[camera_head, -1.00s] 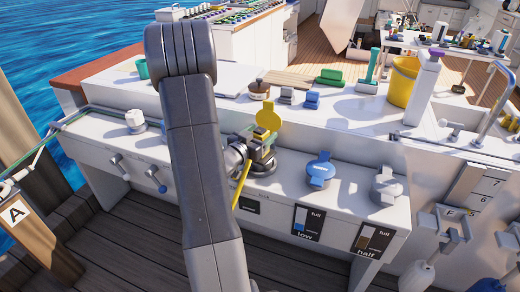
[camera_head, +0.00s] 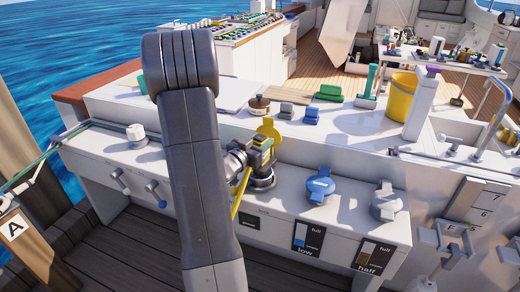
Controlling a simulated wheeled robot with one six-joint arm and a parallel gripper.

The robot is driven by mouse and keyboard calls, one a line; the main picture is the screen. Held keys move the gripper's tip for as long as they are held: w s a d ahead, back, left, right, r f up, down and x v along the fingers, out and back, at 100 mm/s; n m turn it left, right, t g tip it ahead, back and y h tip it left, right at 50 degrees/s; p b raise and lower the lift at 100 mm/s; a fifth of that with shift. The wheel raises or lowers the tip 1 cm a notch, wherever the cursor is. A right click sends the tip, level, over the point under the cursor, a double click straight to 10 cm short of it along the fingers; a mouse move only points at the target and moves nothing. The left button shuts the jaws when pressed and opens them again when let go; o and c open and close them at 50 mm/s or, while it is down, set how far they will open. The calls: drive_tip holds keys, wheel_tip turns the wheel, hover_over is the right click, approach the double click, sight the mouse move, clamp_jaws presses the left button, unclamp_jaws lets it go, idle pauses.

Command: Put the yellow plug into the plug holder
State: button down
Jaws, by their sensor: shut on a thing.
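The yellow plug (camera_head: 271,130) shows as an upright yellow tab beside the fingers of my gripper (camera_head: 262,150). My gripper is shut on it, low over the front ledge of the white counter. My own arm link hides part of the ledge to the left. I cannot tell if the plug's lower end touches the round grey fitting (camera_head: 262,178) beneath it, as the gripper covers this spot. A thin yellow strip (camera_head: 240,194) slants down in front of the ledge. I cannot make out which thing is the plug holder.
A blue cap (camera_head: 319,187) and a grey cap (camera_head: 385,203) sit on the ledge to the right. A white knob (camera_head: 136,134) is at left.

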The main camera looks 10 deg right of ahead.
wheel_tip(320, 180, up, 7)
drive_tip(key=shift+p, duration=0.75)
wheel_tip(320, 180, up, 7)
drive_tip(key=p, duration=0.6)
drive_tip(key=shift+r, duration=0.15)
